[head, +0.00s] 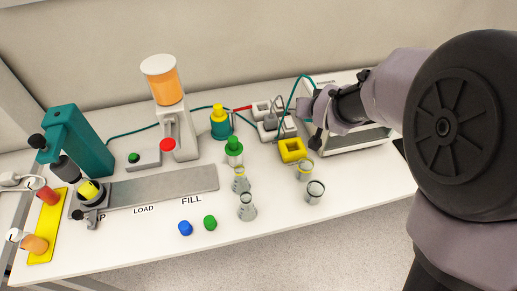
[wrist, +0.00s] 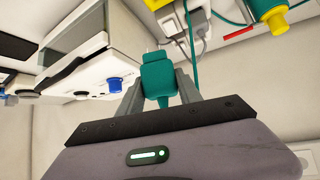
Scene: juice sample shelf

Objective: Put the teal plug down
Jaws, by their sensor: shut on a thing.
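The teal plug (wrist: 157,78) is held between the two grey fingers of my gripper (wrist: 158,88) in the wrist view. Its pale prongs point away from the gripper, with no socket around them in that view. In the head view my arm reaches in from the right over the back of the table, beside the white instrument. There the plug is not clearly visible, and its teal cord (head: 291,93) arches up near the arm's end.
White socket blocks (head: 264,107) with a grey plug and a yellow block (head: 292,150) stand left of my arm. The white instrument (head: 352,139) is close on the right. Glass beakers (head: 315,192) and flasks (head: 247,208) stand in front. The front right tabletop is clear.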

